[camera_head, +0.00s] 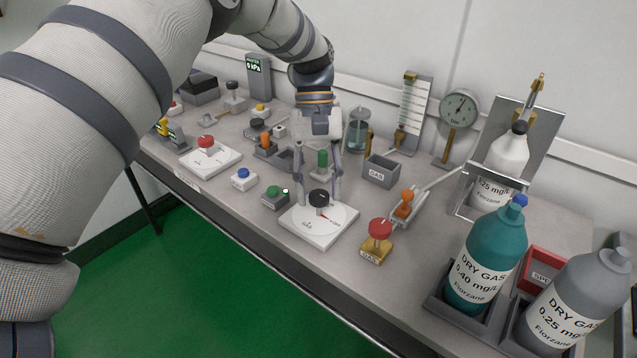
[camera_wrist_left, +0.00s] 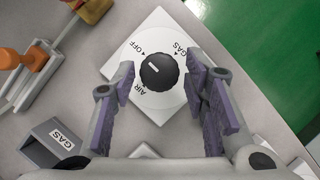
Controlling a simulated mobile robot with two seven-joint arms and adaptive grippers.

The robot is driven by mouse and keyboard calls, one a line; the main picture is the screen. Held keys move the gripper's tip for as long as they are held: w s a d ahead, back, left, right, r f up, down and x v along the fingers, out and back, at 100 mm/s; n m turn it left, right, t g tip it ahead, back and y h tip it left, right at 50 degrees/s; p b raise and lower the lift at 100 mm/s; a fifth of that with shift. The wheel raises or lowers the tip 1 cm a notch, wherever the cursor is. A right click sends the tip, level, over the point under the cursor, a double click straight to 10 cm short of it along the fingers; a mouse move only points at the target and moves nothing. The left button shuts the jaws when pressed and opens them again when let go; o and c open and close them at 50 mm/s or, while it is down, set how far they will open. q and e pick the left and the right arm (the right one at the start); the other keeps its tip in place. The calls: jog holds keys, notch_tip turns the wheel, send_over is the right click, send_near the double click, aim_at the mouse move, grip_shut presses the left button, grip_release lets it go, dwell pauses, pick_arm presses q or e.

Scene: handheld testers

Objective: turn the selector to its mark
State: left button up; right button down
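The selector is a black round knob (camera_head: 319,198) on a white square plate (camera_head: 331,237); a small red mark shows on the plate beside it. In the left wrist view the knob (camera_wrist_left: 161,74) has a white pointer line, and the plate (camera_wrist_left: 158,28) reads OFF, GAS and AIR. The line points left and slightly up, between OFF and AIR. My left gripper (camera_head: 319,192) is above the plate, pointing down. In the left wrist view its fingers (camera_wrist_left: 160,80) are open on either side of the knob, with small gaps showing. My right gripper is out of view.
A red knob on a yellow base (camera_head: 380,228) stands right of the plate, with an orange-handled lever (camera_head: 404,204) behind it. A grey GAS box (camera_head: 381,171) and a green button box (camera_head: 275,198) are near. Gas bottles, including a teal one (camera_head: 487,255), stand at the right.

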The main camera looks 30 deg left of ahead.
pick_arm(q)
jog(key=v, duration=1.2)
jog(key=shift+r, duration=0.1)
